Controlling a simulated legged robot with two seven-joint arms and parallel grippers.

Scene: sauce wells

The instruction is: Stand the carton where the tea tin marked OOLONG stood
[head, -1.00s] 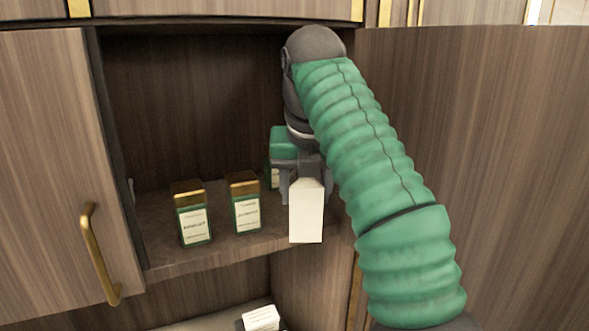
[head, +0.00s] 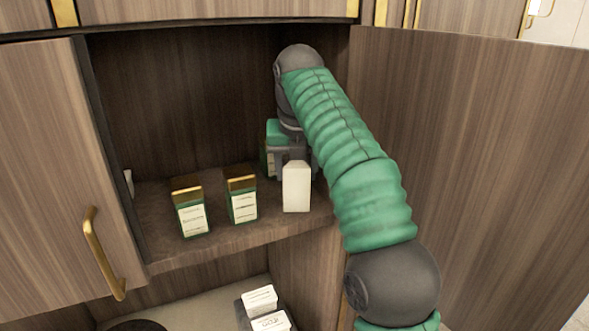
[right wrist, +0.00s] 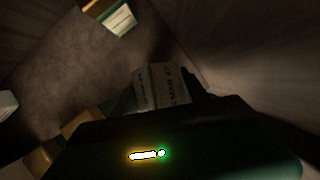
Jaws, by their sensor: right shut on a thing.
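My right gripper (head: 296,161) is inside the open cupboard, shut on the white carton (head: 296,190). The carton is upright over the right part of the shelf; I cannot tell whether its base touches the shelf. In the right wrist view the printed carton (right wrist: 162,86) shows just past the dark gripper. Two green tea tins with gold lids stand left of it, one at left (head: 190,212) and one in the middle (head: 241,201). Another green and gold tin (head: 268,160) is partly hidden behind the gripper. The labels are too small to read surely. My left gripper is not in view.
The shelf (head: 160,200) has free room behind the two front tins. The cupboard's side wall and open right door (head: 470,150) are close to my arm. A white thing (head: 128,182) shows at the shelf's left edge. Below, white boxes (head: 262,299) stand in a dark holder.

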